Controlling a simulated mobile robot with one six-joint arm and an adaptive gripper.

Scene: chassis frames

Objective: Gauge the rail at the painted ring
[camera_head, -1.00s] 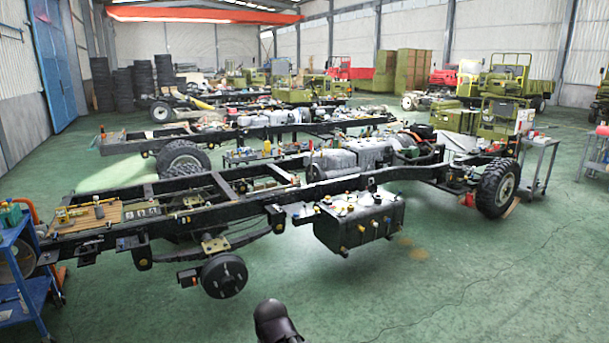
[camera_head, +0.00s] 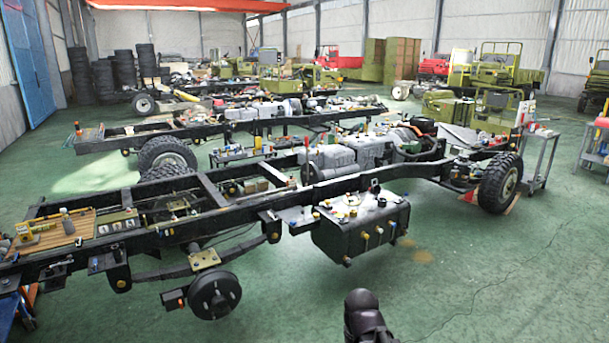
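The near chassis frame's black rail (camera_head: 240,222) runs from the lower left to the right across the middle of the view. I cannot make out a painted ring on it at this size. A yellow tool (camera_head: 36,230) lies on a wooden board (camera_head: 66,230) at the left end of the frame; I cannot tell whether it is a gauge. A dark rounded part of my own arm (camera_head: 364,312) shows at the bottom edge, over the floor and apart from the frame. My gripper's fingers do not show.
A black tank (camera_head: 360,232) hangs on the frame's near side. A hub drum (camera_head: 214,293) sticks out at lower left and a tyre (camera_head: 497,184) stands at right. A grey cart (camera_head: 541,155) is beyond. Green floor (camera_head: 480,270) is clear in front.

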